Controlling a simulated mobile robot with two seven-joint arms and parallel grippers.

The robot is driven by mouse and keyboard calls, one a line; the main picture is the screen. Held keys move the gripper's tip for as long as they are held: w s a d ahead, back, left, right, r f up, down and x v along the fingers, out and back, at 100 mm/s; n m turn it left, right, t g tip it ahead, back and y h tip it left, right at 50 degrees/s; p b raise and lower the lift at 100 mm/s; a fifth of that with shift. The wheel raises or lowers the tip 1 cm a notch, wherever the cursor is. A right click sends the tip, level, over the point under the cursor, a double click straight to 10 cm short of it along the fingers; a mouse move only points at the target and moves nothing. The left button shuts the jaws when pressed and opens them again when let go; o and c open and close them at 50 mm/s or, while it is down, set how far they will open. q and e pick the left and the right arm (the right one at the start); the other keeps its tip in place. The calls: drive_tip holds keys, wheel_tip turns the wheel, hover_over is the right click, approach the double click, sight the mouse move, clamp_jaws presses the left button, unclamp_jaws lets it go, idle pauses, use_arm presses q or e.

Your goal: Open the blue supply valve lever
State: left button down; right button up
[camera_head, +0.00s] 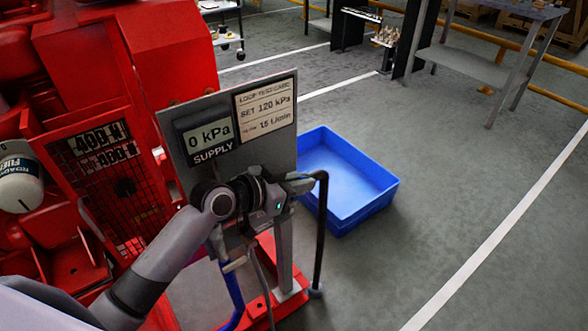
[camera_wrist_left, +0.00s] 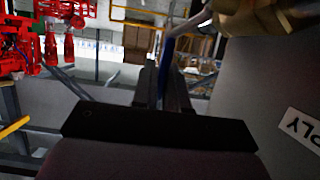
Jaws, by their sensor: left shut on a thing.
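My left gripper (camera_head: 298,184) reaches in front of the grey gauge panel (camera_head: 240,150), below its SUPPLY display. In the left wrist view its two dark fingers (camera_wrist_left: 164,88) are shut on the blue supply valve lever (camera_wrist_left: 168,58), a narrow blue grip between them. A pale stem runs from the lever up to a brass valve body (camera_wrist_left: 262,14) at the top right. In the head view the lever and valve are mostly hidden behind my gripper and wrist. The display (camera_head: 208,135) reads 0 kPa. My right gripper is in neither view.
A black pipe or hose (camera_head: 320,235) drops to the floor right of the panel post. A blue hose (camera_head: 233,290) hangs below my arm. An open blue bin (camera_head: 345,180) stands behind. The red pumpset (camera_head: 125,60) fills the left. Floor at right is clear.

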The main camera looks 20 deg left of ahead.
use_arm(q)
drive_tip(key=g+p, duration=0.1)
drive_tip(key=p, duration=0.1)
drive_tip(key=shift+w+d+r+y+p, duration=0.25)
drive_tip(key=shift+w+r+y+p, duration=0.05)
drive_tip(key=shift+w+y+p, duration=0.1)
drive_tip(key=g+p, duration=0.1)
drive_tip(key=p, duration=0.1)
drive_tip(key=w+f+g+y+p, duration=0.1)
drive_tip(key=d+g+y+p, duration=0.1)
drive_tip(key=p, duration=0.1)
drive_tip(key=shift+w+d+f+p, duration=0.1)
drive_tip(key=shift+w+f+p, duration=0.2)
drive_tip(key=shift+w+p, duration=0.05)
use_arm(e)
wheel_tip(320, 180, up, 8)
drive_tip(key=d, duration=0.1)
use_arm(q)
wheel_tip(320, 180, down, 7)
drive_tip(key=w+d+g+y+b, duration=0.1)
drive_tip(key=g+y+b, duration=0.4)
drive_tip(key=g+b, duration=0.2)
drive_tip(key=shift+w+d+r+y, duration=0.2)
drive_tip(key=shift+w+d+y, duration=0.1)
drive_tip(key=shift+y, duration=0.1)
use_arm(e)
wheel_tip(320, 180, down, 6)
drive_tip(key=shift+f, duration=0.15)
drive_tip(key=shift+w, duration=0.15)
